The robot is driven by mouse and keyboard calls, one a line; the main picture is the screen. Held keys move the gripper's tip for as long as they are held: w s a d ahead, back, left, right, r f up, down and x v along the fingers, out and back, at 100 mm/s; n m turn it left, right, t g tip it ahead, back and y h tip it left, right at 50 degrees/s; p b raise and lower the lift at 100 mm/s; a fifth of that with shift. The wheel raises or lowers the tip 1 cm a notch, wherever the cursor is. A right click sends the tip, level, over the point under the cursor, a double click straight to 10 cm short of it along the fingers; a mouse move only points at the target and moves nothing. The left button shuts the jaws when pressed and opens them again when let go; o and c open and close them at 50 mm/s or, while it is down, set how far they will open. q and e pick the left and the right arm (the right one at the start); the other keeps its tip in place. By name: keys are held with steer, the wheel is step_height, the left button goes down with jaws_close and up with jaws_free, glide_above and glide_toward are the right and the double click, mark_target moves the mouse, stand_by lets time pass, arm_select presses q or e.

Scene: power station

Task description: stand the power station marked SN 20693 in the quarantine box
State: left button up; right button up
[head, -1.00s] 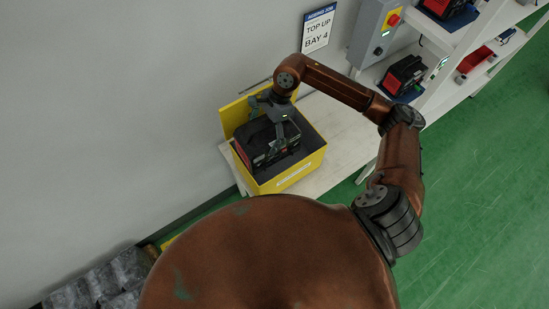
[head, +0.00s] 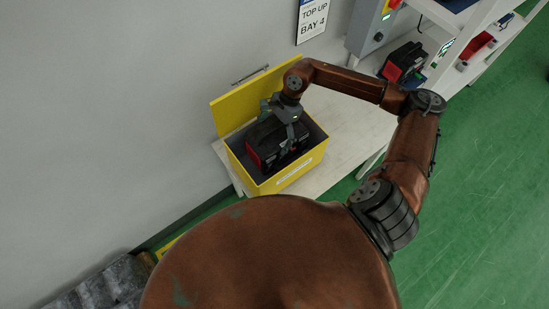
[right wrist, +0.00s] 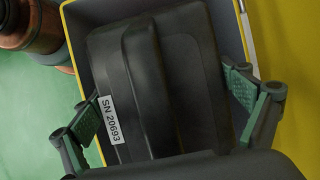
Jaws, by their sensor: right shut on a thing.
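The power station marked SN 20693 (head: 262,147) is black with red ends and sits inside the open yellow quarantine box (head: 309,161). In the right wrist view the power station (right wrist: 170,80) fills the middle, with its white SN 20693 label readable. My right gripper (head: 285,128) reaches down into the box from above. Its two fingers (right wrist: 165,118) lie on either side of the power station, and it is shut on it. Whether the power station's underside touches the box floor is hidden. My left gripper is not in view.
The box stands on a pale bench (head: 350,125) against the grey wall, its yellow lid (head: 240,105) raised on the wall side. Another red and black power station (head: 403,62) stands on the shelf at upper right. A grey control box (head: 372,28) is beside it. Green floor lies right.

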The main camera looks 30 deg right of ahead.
mark_target(282, 129)
steer(key=shift+w+f+p, duration=0.2)
steer(key=shift+f+p, duration=0.35)
steer(key=shift+f, duration=4.25)
steer(key=o, duration=1.7)
steer(key=shift+s+f, duration=0.2)
steer(key=shift+o, duration=0.3)
steer(key=b+v, duration=0.1)
steer(key=v, duration=1.1)
steer(key=shift+b, duration=0.35)
